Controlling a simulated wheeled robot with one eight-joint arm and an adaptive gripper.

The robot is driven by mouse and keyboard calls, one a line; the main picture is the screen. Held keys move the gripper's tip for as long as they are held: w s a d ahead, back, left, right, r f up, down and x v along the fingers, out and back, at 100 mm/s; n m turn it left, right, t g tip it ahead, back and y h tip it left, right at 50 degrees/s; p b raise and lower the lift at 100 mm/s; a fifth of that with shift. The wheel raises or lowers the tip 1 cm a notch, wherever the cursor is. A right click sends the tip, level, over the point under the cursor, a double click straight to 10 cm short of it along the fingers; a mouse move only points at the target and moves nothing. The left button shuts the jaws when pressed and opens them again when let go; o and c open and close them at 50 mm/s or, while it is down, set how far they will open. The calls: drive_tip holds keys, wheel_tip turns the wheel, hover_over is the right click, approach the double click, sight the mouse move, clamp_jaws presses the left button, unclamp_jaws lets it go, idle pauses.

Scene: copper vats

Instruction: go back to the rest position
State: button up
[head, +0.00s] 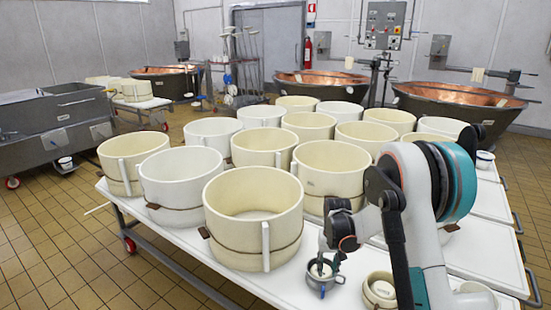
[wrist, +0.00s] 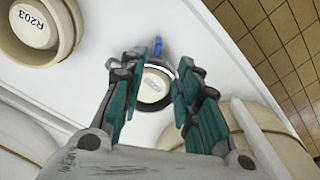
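My gripper (head: 322,266) is low over the white table, at its near edge, just above a small metal-rimmed cup (head: 323,279). In the wrist view my gripper (wrist: 170,62) has its two teal-padded fingers apart, with a gap between them. The cup (wrist: 152,88) shows in that gap, with a pale labelled inside and a blue part beyond it. The fingers hide its sides, and I cannot tell whether they touch it. It appears to stand on the table.
The white table (head: 225,278) carries several large cream cheese moulds (head: 254,205) close to my arm. A small round cream piece (head: 380,290) stands right of the cup; its label reads R203 in the wrist view (wrist: 40,30). Copper vats (head: 455,103) stand behind. Tiled floor is free at left.

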drive_tip(key=s+r+t, duration=0.2)
drive_tip(key=s+r, duration=0.5)
drive_tip(key=r, duration=0.5)
drive_tip(key=s+r+t, duration=0.1)
drive_tip(key=s+r, duration=0.6)
drive_tip(key=r, duration=0.6)
drive_tip(key=s+r+t, duration=0.1)
drive_tip(key=s+r, duration=0.1)
drive_tip(key=s, duration=0.7)
drive_tip(key=s+a+r+n+t, duration=0.1)
drive_tip(key=s+t, duration=0.1)
drive_tip(key=s, duration=0.8)
drive_tip(key=shift+s+r+t, duration=0.3)
drive_tip(key=shift+r, duration=0.05)
drive_tip(key=shift+a, duration=0.1)
